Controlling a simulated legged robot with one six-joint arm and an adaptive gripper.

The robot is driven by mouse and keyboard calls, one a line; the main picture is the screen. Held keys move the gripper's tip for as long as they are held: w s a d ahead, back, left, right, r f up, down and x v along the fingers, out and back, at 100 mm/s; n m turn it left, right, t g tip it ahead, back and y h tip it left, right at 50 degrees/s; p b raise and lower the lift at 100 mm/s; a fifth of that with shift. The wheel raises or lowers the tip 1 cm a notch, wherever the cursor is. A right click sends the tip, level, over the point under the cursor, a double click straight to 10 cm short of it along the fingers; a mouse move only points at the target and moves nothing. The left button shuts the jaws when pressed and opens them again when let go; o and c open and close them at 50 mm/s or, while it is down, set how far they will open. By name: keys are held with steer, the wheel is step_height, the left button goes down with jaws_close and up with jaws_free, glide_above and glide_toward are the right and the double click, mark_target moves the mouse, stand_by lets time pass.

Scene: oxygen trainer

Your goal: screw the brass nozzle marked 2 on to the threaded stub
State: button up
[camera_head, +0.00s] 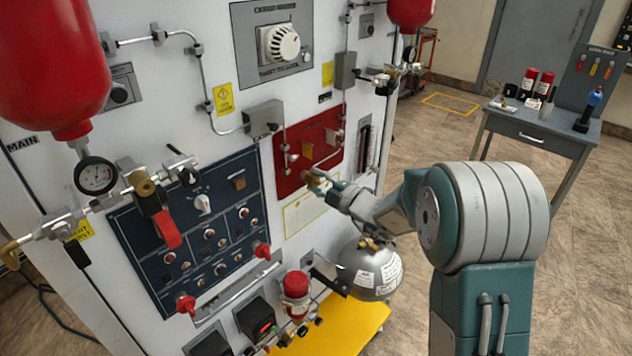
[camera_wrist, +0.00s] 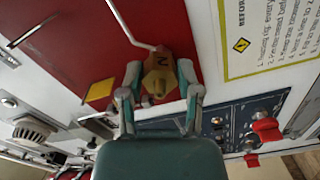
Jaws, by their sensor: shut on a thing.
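The brass nozzle (camera_wrist: 160,84) sits between the fingers of my gripper (camera_wrist: 158,76) in the wrist view. A dark mark on its face looks like a 2 turned on its side. My gripper is shut on the nozzle from both sides. In the head view my gripper (camera_head: 322,182) reaches the lower part of the red panel (camera_head: 291,164), with a bit of brass at its tip. A thin bent pipe (camera_wrist: 132,30) ends right behind the nozzle in the wrist view. The threaded stub is not visible, and I cannot tell whether the nozzle sits on it.
A yellow label (camera_wrist: 98,91) is on the red panel. A blue switch panel (camera_head: 190,235) with red-capped fittings and a round steel tank (camera_head: 370,268) are close by. A grey table (camera_head: 540,128) stands at the right, with open floor before it.

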steer(key=o, duration=1.1)
steer(key=shift+f, duration=0.3)
steer(key=shift+s+r, duration=0.1)
steer(key=shift+d+r, duration=0.1)
steer(key=shift+s+d+n, duration=1.2)
steer(key=shift+s+n, duration=0.1)
steer(key=shift+n, duration=0.5)
steer(key=shift+r+n, duration=0.1)
steer(key=shift+n, duration=1.6)
